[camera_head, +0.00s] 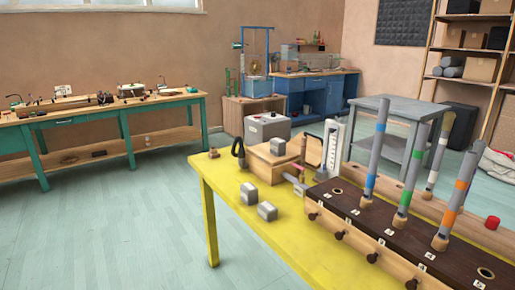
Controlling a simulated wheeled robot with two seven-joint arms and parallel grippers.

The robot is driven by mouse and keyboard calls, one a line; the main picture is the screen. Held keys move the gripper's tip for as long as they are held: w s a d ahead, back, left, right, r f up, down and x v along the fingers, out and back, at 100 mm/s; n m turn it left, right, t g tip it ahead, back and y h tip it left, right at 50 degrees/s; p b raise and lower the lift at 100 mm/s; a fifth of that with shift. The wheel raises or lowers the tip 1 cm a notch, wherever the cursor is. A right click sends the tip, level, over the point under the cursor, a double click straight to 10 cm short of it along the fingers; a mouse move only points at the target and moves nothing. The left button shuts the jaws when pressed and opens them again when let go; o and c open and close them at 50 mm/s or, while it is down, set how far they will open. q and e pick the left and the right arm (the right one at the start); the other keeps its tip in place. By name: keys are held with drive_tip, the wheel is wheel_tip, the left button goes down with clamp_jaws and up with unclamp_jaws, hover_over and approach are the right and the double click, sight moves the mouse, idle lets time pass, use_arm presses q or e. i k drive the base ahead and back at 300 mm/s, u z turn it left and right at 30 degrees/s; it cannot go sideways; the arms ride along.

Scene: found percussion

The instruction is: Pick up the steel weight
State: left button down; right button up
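Grey metal blocks that look like weights are on the yellow table (228,210). One grey block (249,193) lies near the left part of the table, and a second block (267,211) lies just in front and to the right of it. A third grey block (278,146) rests on top of a wooden box (262,160). I cannot tell from the view which one is the steel weight. Neither of my grippers shows in the head view.
A dark-topped wooden rack (390,226) holds several upright grey tubes with coloured bands. A white upright scale (333,147) and a black loop (239,150) stand near the wooden box. A red cylinder (492,222) is at right.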

sight(278, 146)
drive_tip(key=z, duration=0.9)
drive_tip(key=k, duration=0.25)
drive_tip(key=u, duration=2.25)
drive_tip(key=i, duration=0.9)
drive_tip(key=z, duration=0.5)
drive_tip(key=i, duration=0.85)
drive_tip(key=z, duration=0.85)
